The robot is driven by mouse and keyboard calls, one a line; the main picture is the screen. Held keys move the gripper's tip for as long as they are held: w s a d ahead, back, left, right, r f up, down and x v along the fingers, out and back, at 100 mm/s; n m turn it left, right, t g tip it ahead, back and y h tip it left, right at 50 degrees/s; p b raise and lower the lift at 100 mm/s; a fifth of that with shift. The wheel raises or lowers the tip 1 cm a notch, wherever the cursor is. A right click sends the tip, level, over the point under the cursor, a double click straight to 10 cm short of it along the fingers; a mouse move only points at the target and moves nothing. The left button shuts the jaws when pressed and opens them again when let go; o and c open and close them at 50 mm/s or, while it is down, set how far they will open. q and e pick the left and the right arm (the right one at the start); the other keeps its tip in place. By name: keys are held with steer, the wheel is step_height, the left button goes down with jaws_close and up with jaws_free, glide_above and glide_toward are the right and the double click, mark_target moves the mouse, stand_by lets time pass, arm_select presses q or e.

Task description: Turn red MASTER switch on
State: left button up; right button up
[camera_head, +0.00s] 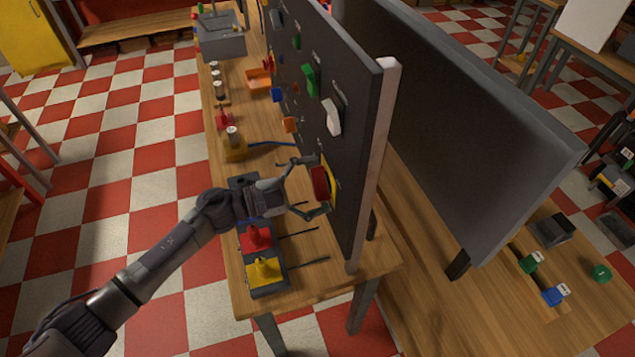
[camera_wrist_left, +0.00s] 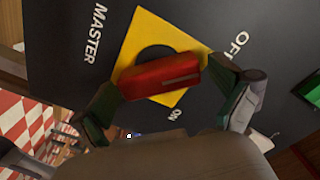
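The red MASTER switch (camera_head: 320,182) is a rotary handle on a yellow plate, low on the near end of the upright dark panel (camera_head: 357,130). In the left wrist view the red handle (camera_wrist_left: 160,78) lies across the yellow plate (camera_wrist_left: 150,40), with MASTER, OFF and ON lettering around it. Its pale line points right, between OFF and ON. My left gripper (camera_head: 311,187) is open in front of the switch. In the wrist view its fingers (camera_wrist_left: 168,88) straddle the handle's two ends; I cannot tell whether they touch it. My right gripper is out of view.
Green (camera_head: 310,80) and white (camera_head: 332,117) switches sit higher on the panel. A box with red (camera_head: 256,238) and yellow (camera_head: 263,270) buttons stands on the bench below my left wrist. A second dark panel (camera_head: 470,120) stands to the right.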

arm_select(q)
steer(key=c, duration=1)
